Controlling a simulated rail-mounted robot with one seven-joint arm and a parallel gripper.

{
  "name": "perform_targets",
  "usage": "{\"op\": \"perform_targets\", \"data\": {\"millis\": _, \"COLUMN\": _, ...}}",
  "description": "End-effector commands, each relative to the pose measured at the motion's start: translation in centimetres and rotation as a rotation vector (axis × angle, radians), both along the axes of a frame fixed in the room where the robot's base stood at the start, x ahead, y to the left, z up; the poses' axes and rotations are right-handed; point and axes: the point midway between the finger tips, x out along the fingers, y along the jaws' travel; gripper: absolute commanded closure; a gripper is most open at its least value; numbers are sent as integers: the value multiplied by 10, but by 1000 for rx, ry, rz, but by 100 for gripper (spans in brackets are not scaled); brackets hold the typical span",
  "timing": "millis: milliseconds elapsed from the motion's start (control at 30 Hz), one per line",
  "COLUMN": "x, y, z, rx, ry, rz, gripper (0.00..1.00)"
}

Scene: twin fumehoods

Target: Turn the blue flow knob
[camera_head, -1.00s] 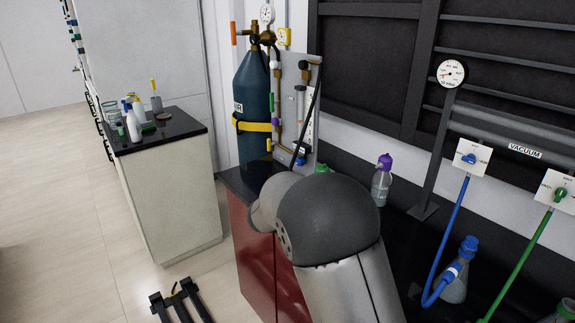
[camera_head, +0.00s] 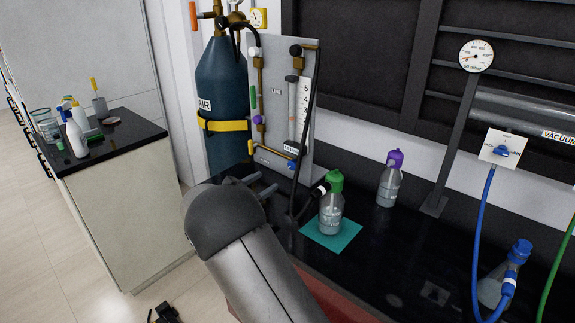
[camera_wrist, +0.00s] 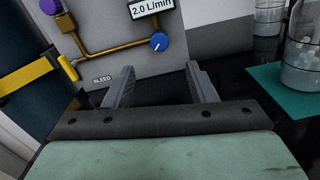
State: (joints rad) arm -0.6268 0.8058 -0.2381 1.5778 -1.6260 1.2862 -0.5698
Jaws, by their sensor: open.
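The blue flow knob (camera_head: 291,164) is small and sits low on the grey gas panel (camera_head: 277,72). In the wrist view the knob (camera_wrist: 160,42) shows at upper centre, with a pale pointer mark, just below a display reading 2.0 L/min (camera_wrist: 150,7). My gripper (camera_wrist: 159,76) is open and empty, its two fingers pointing at the panel either side of the knob's line. The fingertips appear short of the knob and lower than it in the picture. In the head view my gripper (camera_head: 264,186) is partly hidden by my arm.
A gas cylinder (camera_head: 221,88) with a yellow strap stands left of the panel. A green-capped bottle (camera_head: 331,210) on a teal mat (camera_head: 345,236) is close right of my gripper. A purple-capped bottle (camera_head: 388,184) stands farther right. A blue vacuum knob (camera_head: 502,151) is on the wall.

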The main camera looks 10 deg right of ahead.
Motion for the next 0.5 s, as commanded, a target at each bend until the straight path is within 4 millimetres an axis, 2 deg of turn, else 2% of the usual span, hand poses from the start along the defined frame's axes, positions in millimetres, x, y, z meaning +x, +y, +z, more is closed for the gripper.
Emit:
{"op": "perform_targets", "data": {"millis": 33, "x": 7, "y": -11, "z": 1, "rx": -1, "ry": 0, "rz": -3, "gripper": 49}}
{"op": "perform_targets", "data": {"millis": 300, "x": 45, "y": -56, "z": 1, "rx": 0, "ry": 1, "rz": -3, "gripper": 49}}
{"op": "perform_targets", "data": {"millis": 500, "x": 68, "y": -82, "z": 1, "rx": 0, "ry": 2, "rz": -1, "gripper": 49}}
